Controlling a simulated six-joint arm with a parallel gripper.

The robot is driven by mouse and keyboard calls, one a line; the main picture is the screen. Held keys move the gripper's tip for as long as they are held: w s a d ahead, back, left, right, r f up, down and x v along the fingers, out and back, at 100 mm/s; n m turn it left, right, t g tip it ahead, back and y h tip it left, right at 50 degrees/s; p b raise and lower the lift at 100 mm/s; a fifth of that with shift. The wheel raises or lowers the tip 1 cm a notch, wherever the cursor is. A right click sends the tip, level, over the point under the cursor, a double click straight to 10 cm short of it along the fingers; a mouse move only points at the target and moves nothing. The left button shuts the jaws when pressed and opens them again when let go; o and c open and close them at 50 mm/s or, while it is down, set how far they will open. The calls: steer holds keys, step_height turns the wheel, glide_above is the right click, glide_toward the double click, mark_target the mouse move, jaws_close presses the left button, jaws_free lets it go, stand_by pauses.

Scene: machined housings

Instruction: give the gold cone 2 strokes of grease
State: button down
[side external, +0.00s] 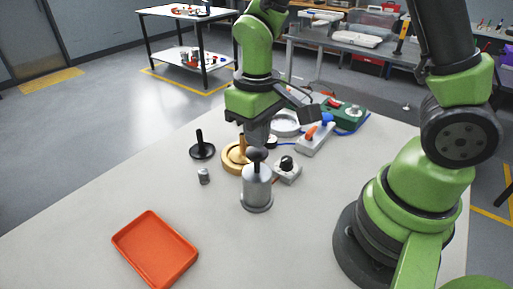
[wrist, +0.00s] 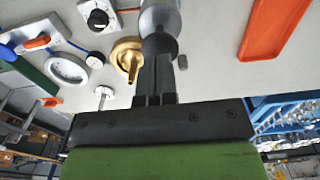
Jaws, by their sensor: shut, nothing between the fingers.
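The gold cone (side external: 231,159) is a round gold piece with an upright stem, standing on the table. It also shows in the wrist view (wrist: 126,56), left of my fingers. A silver canister (side external: 257,189) with a dark rounded top stands upright in front of it. In the wrist view the canister (wrist: 160,18) is just beyond my fingertips. My gripper (side external: 258,142) is shut and empty, pointing down close to the canister's top and beside the gold cone. I cannot tell whether it touches the canister. No grease is visible on the gold cone.
An orange tray (side external: 155,249) lies at front left. A black disc with a post (side external: 203,150) and a small grey cylinder (side external: 203,176) stand left. A black-knobbed box (side external: 287,170), a switch block (side external: 315,139) and a green box (side external: 343,113) crowd the right. The front middle is clear.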

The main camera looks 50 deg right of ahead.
mark_target(257, 150)
steer(key=shift+f, duration=1.9)
steer(key=shift+r, duration=2.3)
steer(key=shift+r, duration=0.1)
steer(key=shift+r, duration=1.9)
steer(key=s+d+r+m+t+y, duration=0.1)
steer(key=s+r+m+t+y, duration=0.1)
steer(key=s+r+m+t, duration=0.2)
steer(key=s+r+t, duration=0.3)
steer(key=s+r, duration=0.4)
steer(key=shift+d+r, duration=0.15)
